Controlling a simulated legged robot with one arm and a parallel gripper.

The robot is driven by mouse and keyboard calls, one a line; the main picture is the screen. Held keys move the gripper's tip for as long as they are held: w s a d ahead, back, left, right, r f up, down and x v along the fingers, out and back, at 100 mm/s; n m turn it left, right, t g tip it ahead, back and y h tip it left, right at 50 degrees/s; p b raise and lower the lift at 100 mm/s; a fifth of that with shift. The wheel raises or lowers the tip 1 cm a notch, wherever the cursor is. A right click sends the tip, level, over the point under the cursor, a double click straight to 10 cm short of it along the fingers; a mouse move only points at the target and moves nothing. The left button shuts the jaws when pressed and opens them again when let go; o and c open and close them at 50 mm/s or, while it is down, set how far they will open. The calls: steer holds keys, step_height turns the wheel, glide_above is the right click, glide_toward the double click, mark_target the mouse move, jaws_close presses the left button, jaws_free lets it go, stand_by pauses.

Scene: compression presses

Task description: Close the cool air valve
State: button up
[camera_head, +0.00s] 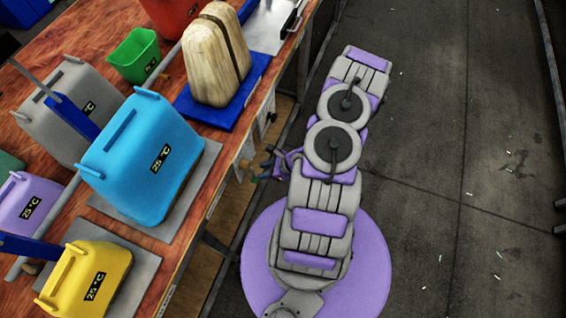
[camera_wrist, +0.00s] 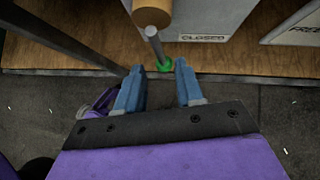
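In the wrist view, a grey rod (camera_wrist: 154,46) runs from a wooden cylinder (camera_wrist: 152,12) to a small green piece (camera_wrist: 164,64). This looks like the valve handle, but I cannot tell for sure that it is the cool air valve. My gripper (camera_wrist: 160,70) is open, with one blue finger on each side just in front of the green piece. I cannot tell whether either finger touches it. A grey panel beside it carries a "CLOSED" label (camera_wrist: 203,38). In the head view my gripper (camera_head: 268,167) is small, beside the bench's right side.
A wooden bench (camera_head: 187,255) carries a blue press (camera_head: 140,150), a yellow press (camera_head: 88,280), a grey press (camera_head: 65,110), a beige block (camera_head: 208,65) and a green bin (camera_head: 135,55). Open dark floor (camera_head: 450,190) lies to the right.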

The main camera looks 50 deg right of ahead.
steer(key=p+v, duration=0.2)
steer(key=v, duration=0.8)
steer(key=shift+p, duration=0.35)
